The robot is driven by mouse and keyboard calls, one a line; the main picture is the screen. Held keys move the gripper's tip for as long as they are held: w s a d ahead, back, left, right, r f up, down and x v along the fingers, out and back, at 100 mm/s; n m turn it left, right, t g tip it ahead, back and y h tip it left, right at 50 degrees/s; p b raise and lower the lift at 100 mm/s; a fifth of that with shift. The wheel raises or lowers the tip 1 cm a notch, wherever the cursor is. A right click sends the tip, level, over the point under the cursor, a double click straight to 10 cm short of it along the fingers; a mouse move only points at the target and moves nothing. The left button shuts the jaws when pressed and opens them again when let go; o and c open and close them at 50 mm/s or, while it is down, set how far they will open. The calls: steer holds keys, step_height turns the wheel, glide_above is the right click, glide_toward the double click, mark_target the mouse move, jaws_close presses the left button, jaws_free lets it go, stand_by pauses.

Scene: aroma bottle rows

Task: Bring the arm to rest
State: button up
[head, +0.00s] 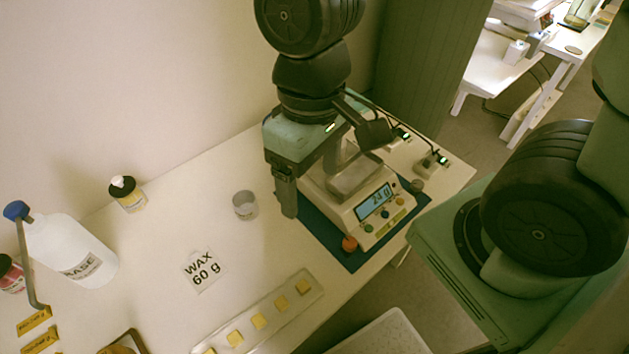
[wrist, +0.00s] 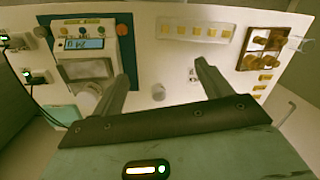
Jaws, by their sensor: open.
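My gripper (head: 316,180) hangs over the table between the glass cup and the scale, its teal body upright in the head view. In the wrist view, my gripper (wrist: 164,76) shows two dark fingers spread wide with nothing between them. The white scale (head: 372,205) stands on a dark blue mat (head: 322,234), close to the right of my fingers and partly hidden by my arm. A metal pan (head: 358,178) is on the scale. The small clear cup (head: 245,205) stands on the table left of my fingers; it also shows in the wrist view (wrist: 158,92).
Small devices with green lights (head: 430,166) stand behind the scale. A wall borders the back.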

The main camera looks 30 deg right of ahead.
steer(key=s+r+n, duration=0.1)
steer(key=s+a+n+t, duration=0.1)
steer(key=shift+s+r+n, duration=0.3)
steer(key=shift+s+r, duration=0.05)
steer(key=shift+r, duration=0.05)
